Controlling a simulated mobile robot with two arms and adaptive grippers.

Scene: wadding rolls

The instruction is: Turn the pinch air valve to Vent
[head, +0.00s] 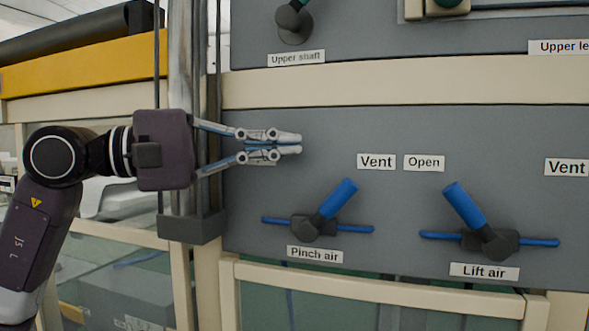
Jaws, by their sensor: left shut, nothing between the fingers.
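The pinch air valve (318,224) is on the grey panel, above its "Pinch air" label (315,254). Its blue handle (338,199) tilts up and to the right, its tip just below and left of a "Vent" label (376,161). A thin blue line runs out to both sides of the valve's dark hub. My left gripper (290,143) is shut and empty, up and to the left of the handle and apart from it in the picture. It covers part of the panel behind it. My right gripper is not in view.
The lift air valve (490,240) is to the right, its blue handle tilted up-left toward an "Open" label (424,163). Another "Vent" label (567,167) is at the right edge. A metal post (187,90) stands behind my left wrist. An upper shaft valve (294,24) is above.

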